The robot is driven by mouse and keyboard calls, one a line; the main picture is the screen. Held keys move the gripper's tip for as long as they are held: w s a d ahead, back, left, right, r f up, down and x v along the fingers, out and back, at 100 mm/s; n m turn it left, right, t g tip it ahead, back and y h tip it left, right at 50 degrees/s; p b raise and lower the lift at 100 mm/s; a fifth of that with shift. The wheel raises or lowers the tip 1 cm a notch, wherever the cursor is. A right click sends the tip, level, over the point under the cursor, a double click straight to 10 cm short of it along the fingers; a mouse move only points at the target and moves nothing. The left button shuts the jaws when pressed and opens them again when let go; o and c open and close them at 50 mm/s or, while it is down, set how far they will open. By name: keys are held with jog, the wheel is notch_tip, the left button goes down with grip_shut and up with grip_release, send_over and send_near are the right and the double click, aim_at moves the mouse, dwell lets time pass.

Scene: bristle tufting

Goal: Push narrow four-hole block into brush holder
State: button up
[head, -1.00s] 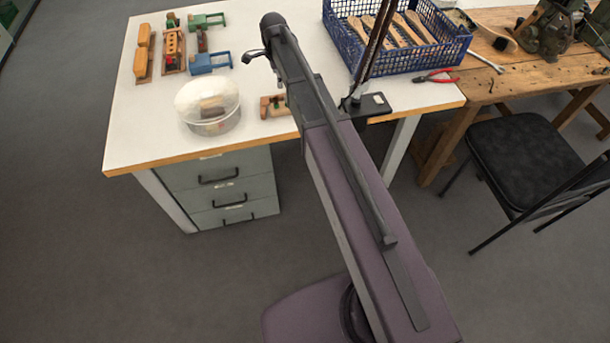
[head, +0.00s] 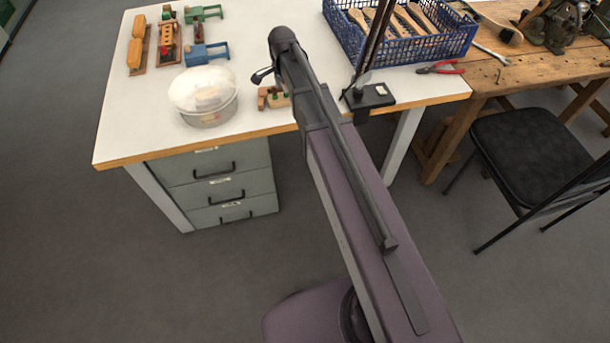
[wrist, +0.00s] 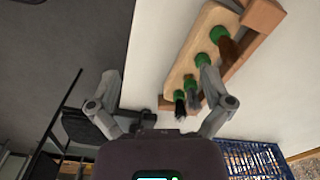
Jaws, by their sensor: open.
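In the wrist view a narrow pale wooden block (wrist: 200,38) carries a row of green-collared tufts with brown, grey and black bristles. It lies along a reddish-brown wooden holder (wrist: 262,16) with raised end pieces; I cannot tell how far it is seated. My gripper (wrist: 158,78) is open, its fingers spread apart. The right finger overlaps the block's lower end in the picture; contact is unclear. The left finger is over the floor background. In the head view a small wooden piece with green on it (head: 271,97) sits near the front table edge, partly hidden by my arm.
A blue crate (head: 400,45) holds wooden handles at right. Red-handled pliers (head: 440,69) lie beside it.

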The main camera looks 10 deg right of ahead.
jog(key=s+d+f+n+b, duration=0.1)
jog(key=s+f+n+b, duration=0.4)
jog(key=f+b, duration=0.7)
jog(key=s+d+f+n+b, duration=0.1)
jog(key=s+f+n+b, duration=0.4)
jog(key=s+f+b, duration=0.5)
notch_tip(320, 180, down, 3)
jog(key=shift+d+r+b, duration=0.1)
jog(key=shift+d+b, duration=0.15)
jog(key=shift+b, duration=0.85)
jog(key=shift+s+n, duration=0.15)
jog(key=shift+n, duration=0.15)
jog(key=s+r+n+p, duration=0.2)
jog(key=s+n, duration=0.1)
jog(key=s, duration=0.3)
notch_tip(320, 180, up, 25)
jog(key=p, duration=2.5)
jog(key=shift+w+d+r, duration=0.15)
jog(key=shift+w+d, duration=0.15)
jog(key=shift+d, duration=0.05)
